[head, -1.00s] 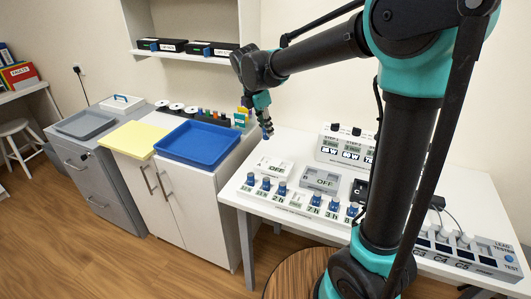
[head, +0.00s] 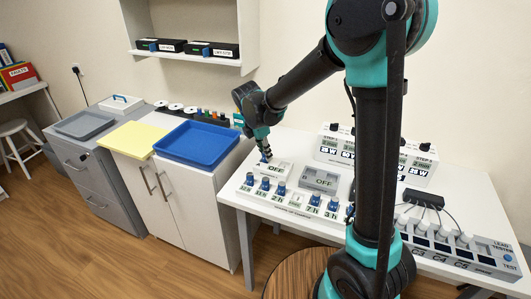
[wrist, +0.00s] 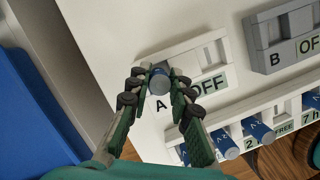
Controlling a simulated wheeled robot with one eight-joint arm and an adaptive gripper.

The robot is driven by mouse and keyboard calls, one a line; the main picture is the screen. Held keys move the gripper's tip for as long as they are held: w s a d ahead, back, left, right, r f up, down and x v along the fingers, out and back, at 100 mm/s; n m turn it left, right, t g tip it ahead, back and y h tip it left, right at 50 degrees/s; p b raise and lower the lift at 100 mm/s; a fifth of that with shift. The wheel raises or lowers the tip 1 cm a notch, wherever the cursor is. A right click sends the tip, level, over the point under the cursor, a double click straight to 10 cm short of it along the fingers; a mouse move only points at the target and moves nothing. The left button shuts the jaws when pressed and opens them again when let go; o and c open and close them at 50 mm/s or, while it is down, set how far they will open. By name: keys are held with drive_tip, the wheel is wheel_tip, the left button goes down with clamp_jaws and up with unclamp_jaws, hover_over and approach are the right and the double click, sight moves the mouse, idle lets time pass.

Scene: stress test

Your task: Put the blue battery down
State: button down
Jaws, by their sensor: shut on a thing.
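My gripper (head: 263,147) is shut on a blue battery (head: 266,157) over the left part of the white station A (head: 276,168), whose display reads OFF. In the wrist view, the battery (wrist: 159,80) is seen end-on between the two fingertips (wrist: 158,92), at the left end of station A (wrist: 205,58). I cannot tell whether its lower end touches the station. The grey station B (head: 319,180), also reading OFF, stands to the right; its slot looks empty.
A labelled rack (head: 290,201) with several blue batteries runs along the table's front, with a place marked FREE. A blue tray (head: 197,143) and yellow mat (head: 132,139) lie to the left. Behind is a white panel (head: 372,154) with several readouts.

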drive_tip(key=c, duration=1.4)
unclamp_jaws()
drive_tip(key=shift+f, duration=0.1)
drive_tip(key=shift+o, duration=0.2)
drive_tip(key=v, duration=1.2)
